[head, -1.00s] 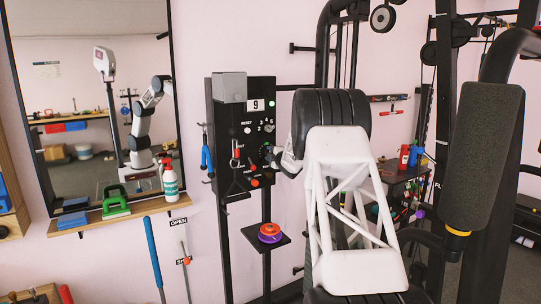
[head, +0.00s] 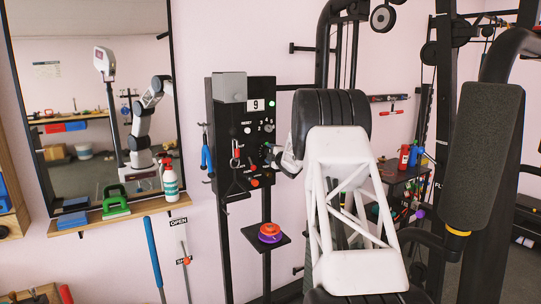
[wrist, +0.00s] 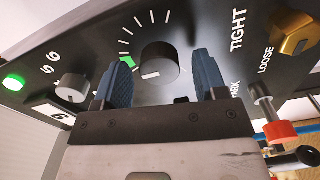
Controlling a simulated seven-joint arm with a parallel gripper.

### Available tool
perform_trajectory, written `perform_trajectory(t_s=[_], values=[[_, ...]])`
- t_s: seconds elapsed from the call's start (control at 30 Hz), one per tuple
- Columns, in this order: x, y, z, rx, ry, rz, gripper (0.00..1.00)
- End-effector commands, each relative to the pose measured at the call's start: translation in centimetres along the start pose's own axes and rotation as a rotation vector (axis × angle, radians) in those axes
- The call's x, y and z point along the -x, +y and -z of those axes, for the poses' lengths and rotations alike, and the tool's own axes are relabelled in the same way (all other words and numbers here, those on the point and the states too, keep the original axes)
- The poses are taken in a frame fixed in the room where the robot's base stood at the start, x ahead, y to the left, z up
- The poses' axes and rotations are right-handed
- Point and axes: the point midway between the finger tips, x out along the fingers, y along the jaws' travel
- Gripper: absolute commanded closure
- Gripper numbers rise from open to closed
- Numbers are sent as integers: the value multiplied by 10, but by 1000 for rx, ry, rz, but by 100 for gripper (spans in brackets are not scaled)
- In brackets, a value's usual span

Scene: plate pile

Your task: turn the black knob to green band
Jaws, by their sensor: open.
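The black knob (wrist: 160,63) is on the dark panel face in the wrist view, inside a dial of white tick marks. A white pointer mark shows on the knob's lower left side. The green band (wrist: 127,62) is a short patch on the dial just left of the knob. My gripper (wrist: 159,72) is open, with one blue finger on each side of the knob. The left finger overlaps part of the view beside the green band. I cannot tell whether the fingers touch the knob. In the head view my gripper (head: 276,154) is at the panel's right side.
The panel (head: 228,140) also carries a lit green button (wrist: 13,82), a white knob (wrist: 72,87), a gold knob (wrist: 295,35) and a red-tipped lever (wrist: 280,131). A small shelf (head: 252,240) with orange and purple discs stands below. Black gym equipment is at the right.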

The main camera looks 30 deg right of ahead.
Motion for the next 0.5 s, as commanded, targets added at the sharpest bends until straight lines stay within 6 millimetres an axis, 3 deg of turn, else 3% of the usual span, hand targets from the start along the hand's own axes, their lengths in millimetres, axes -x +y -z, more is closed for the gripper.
perform_trajectory(t_s=[0.27, 0.5], values=[[9, 0, 0, 0, -1, 0, 34], [30, 1, 0, 0, 0, -1, 34]])
